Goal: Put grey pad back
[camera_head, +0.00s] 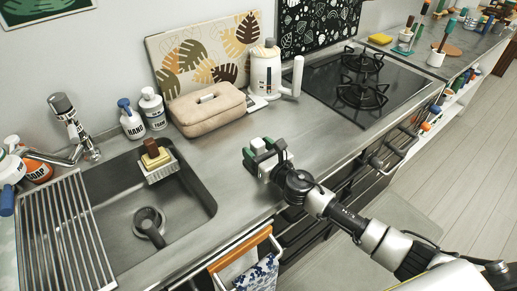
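My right gripper (263,155) reaches in from the lower right and is over the front part of the steel counter. Its green fingers are around a small pale grey block (258,144), which looks like the grey pad. The fingers and wrist hide most of the block. The gap between the block and the counter is hard to judge. My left gripper is not in view.
A sink (193,181) with a drying rack (62,235) and a sponge holder (160,170) is at left. A beige box (207,112), a white kettle-like jug (266,70) and soap bottles (131,120) stand behind. A black hob (365,85) is at right. Counter around the gripper is clear.

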